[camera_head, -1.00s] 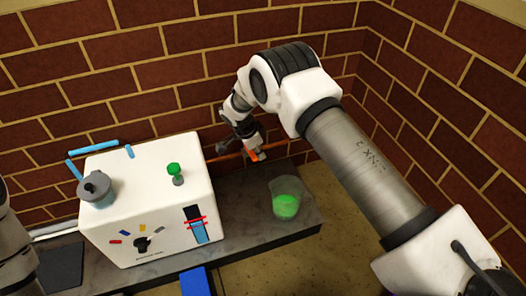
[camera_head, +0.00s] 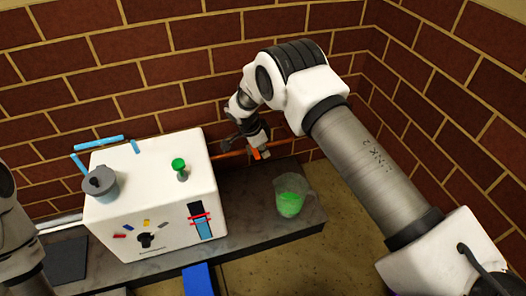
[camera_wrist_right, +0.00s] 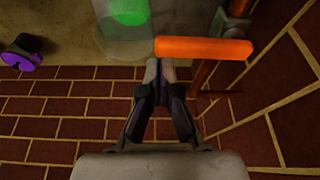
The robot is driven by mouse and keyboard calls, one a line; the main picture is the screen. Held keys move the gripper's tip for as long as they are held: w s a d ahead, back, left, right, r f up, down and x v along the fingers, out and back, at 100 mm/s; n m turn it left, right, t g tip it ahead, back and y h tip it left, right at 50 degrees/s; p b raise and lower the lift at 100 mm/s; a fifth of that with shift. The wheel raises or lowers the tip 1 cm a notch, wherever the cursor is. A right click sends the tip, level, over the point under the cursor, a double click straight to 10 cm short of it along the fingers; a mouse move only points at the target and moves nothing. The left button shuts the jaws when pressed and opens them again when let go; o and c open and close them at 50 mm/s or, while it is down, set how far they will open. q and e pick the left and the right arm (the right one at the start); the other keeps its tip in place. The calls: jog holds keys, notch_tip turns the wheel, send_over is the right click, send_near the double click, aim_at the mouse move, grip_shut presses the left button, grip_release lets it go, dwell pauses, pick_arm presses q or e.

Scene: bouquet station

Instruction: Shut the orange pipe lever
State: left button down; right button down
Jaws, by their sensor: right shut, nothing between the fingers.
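The orange lever (camera_wrist_right: 204,48) lies across the top middle of the right wrist view, beside a rusty pipe (camera_wrist_right: 203,75). In the head view a small orange part of the lever (camera_head: 255,154) shows at my right gripper (camera_head: 264,152), by the back wall. My right gripper shows in the wrist view (camera_wrist_right: 160,72) with its fingers together and nothing between them. Its fingertips are close to the left end of the lever; I cannot tell whether they touch. In the head view part of my left arm shows at the left edge, but its gripper does not.
A white box (camera_head: 150,200) with a green knob (camera_head: 179,165) and a grey pot (camera_head: 100,182) stands on the grey bench (camera_head: 250,225). A clear jug with green liquid (camera_head: 290,204) stands near the bench's right end. Brick walls close the back and right.

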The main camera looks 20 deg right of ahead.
notch_tip(320, 180, up, 10)
jog(key=p, duration=0.3)
jog(key=shift+f+p, duration=0.25)
jog(key=shift+p, duration=0.05)
